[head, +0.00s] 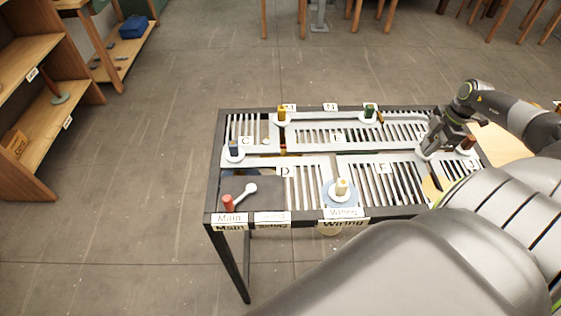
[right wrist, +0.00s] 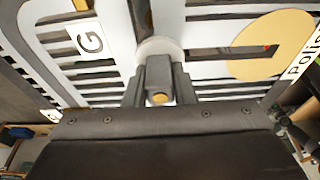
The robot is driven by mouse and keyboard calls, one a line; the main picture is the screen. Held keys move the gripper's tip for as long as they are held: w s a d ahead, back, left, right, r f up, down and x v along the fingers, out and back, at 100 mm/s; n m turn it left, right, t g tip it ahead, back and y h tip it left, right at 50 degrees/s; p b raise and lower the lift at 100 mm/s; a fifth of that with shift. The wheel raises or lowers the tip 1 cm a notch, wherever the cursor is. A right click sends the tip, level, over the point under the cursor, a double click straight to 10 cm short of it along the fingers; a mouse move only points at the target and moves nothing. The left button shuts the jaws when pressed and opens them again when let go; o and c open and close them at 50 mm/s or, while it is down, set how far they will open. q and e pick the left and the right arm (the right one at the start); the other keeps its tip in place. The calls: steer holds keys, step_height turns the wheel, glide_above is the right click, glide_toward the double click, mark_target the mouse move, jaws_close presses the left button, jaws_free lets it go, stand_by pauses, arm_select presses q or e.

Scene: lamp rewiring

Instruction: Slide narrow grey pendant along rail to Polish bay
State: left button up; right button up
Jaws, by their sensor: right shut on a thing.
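My right gripper (head: 437,148) is at the right part of the slotted rail table (head: 309,157). It is shut on the narrow grey pendant, which it mostly hides. The pendant's white round base (right wrist: 158,46) shows behind the fingertips in the right wrist view, on the white plate. A dark slot (right wrist: 215,53) runs from beside this base to the yellow disc of the Polish bay (right wrist: 285,32), whose label is partly cut off. The base is apart from that disc. In the head view the yellow disc (head: 432,190) is partly hidden by my arm. My left gripper is out of view.
Other pendants stand on the table: yellow (head: 282,114), green (head: 369,112), blue (head: 234,150), cream (head: 342,187) at the Wiring bay and red (head: 468,143) near the gripper. A red post with a white-ended bar (head: 228,203) is at Main. Shelves (head: 40,110) stand left.

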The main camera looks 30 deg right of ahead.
steer(key=s+a, duration=0.2)
steer(key=s, duration=0.1)
steer(key=s+a, duration=0.1)
steer(key=s, duration=0.1)
steer(key=shift+f+p, duration=0.15)
steer(key=shift+p, duration=0.15)
steer(key=shift+s+a, duration=0.65)
steer(key=shift+s, duration=0.35)
steer(key=shift+s+a, duration=0.65)
steer(key=shift+s, duration=0.4)
steer(key=shift+s+a, duration=0.65)
steer(key=shift+s, duration=0.35)
steer(key=o, duration=1)
